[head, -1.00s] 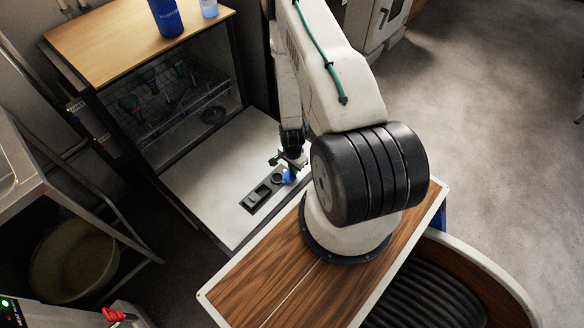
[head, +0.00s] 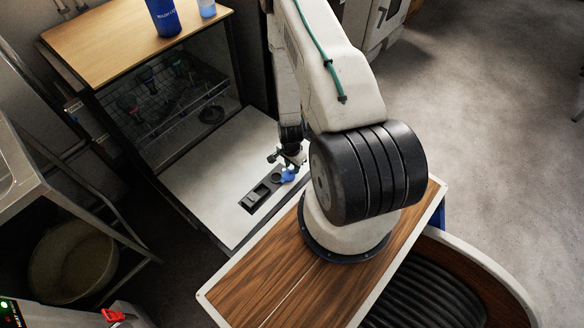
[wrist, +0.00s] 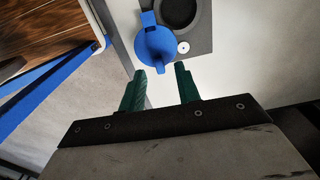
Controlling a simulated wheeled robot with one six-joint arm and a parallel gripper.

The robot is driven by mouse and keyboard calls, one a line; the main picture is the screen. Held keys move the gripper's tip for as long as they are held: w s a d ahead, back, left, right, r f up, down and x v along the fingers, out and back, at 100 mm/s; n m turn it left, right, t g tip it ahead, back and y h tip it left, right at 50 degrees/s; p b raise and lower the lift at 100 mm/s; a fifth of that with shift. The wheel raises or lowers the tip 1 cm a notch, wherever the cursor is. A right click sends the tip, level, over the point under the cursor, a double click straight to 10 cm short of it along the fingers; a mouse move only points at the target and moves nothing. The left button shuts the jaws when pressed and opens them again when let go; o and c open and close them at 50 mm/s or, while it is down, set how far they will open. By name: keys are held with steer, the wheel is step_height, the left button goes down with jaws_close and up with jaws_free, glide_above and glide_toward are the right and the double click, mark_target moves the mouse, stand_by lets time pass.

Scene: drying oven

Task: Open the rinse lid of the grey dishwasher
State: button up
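The grey dishwasher's door (head: 205,185) is folded down flat, with a dark dispenser panel (head: 247,208) set in it. The blue rinse lid (head: 287,175) is at the panel's right end; in the wrist view the lid (wrist: 155,46) lies beside a dark round well (wrist: 178,10), which is uncovered. The lid looks swung back off the well. My gripper (wrist: 164,71) is open, its two green fingers apart with nothing between them. The fingertips are just short of the lid, and I cannot tell if they touch it. In the head view my gripper (head: 287,157) is just above the lid, partly hidden.
The dishwasher's rack (head: 180,95) holds several glasses. A blue cup (head: 163,17) and a lighter one stand on its wooden top (head: 120,45). A metal table (head: 35,180) with a bin below is at left. Open floor lies at right.

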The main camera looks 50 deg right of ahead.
step_height(320, 180, up, 6)
steer(key=shift+a+r, duration=0.1)
steer(key=shift+r, duration=0.1)
stand_by(0.6)
steer(key=s+a+n+g+y, duration=0.1)
steer(key=s+a+n+g, duration=0.1)
steer(key=s+a, duration=0.1)
step_height(320, 180, up, 23)
steer(key=n+g+y, duration=0.2)
steer(key=n, duration=0.5)
glide_above(292, 171)
steer(key=s+a, duration=0.2)
steer(key=a, duration=0.6)
steer(key=s+a+r+n+h, duration=0.1)
steer(key=a+r+n, duration=0.1)
steer(key=r, duration=0.5)
steer(key=s+a+r+n, duration=0.1)
steer(key=a+r, duration=0.1)
steer(key=r, duration=0.5)
steer(key=s+a+r+n+t+h, duration=0.1)
steer(key=s+a+r+n+t, duration=0.1)
steer(key=r, duration=0.8)
steer(key=s+a+r+n+t, duration=0.3)
steer(key=s+a+r, duration=0.3)
steer(key=r, duration=0.3)
steer(key=shift+s+a+r+n+t+h, duration=0.25)
steer(key=shift+s+r+n+h, duration=0.2)
steer(key=shift+s, duration=0.3)
